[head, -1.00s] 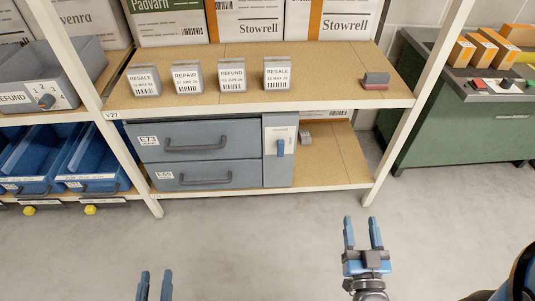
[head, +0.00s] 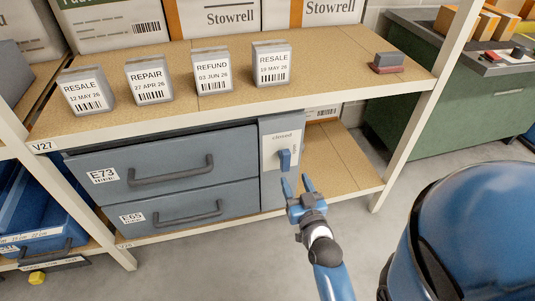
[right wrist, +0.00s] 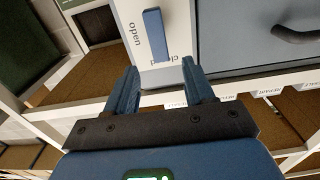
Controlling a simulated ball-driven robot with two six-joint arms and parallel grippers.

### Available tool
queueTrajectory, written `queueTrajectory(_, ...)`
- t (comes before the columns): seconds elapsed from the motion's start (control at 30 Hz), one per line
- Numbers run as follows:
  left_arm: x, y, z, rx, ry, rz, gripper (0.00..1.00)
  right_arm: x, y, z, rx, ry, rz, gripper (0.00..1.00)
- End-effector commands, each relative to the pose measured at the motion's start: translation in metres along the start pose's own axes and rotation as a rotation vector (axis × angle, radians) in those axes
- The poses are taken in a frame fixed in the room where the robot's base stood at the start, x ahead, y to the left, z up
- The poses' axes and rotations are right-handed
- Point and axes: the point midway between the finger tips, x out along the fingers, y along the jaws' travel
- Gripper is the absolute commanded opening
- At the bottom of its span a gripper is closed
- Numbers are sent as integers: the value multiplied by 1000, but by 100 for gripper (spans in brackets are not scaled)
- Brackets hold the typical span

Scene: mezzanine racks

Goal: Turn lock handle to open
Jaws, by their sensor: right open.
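The lock handle (head: 284,160) is a small blue lever on a pale plate of the grey lock panel (head: 270,190), right of the drawers. It stands upright, its upper end by the word "closed". In the right wrist view the handle (right wrist: 156,35) partly covers "closed", and "open" is printed to its left. My right gripper (head: 296,183) is open and empty, just below and in front of the handle, apart from it. In the right wrist view its fingers (right wrist: 161,80) are spread below the handle's end. My left gripper is out of view.
Two grey drawers, E73 (head: 160,165) and E65 (head: 190,210), are shut beside the panel. A white rack post (head: 415,115) rises at the right.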

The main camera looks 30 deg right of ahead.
Motion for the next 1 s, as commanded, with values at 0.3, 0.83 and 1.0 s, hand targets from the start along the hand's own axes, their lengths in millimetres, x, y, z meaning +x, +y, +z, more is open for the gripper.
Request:
queueTrajectory(0.3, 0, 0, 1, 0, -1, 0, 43, 22, -1, 2, -21, -10, -5, 53)
queueTrajectory(0.83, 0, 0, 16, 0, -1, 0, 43, 94, -1, 5, -20, -10, -4, 53)
queueTrajectory(1.0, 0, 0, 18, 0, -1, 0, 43, 105, -1, 4, -20, -11, -4, 53)
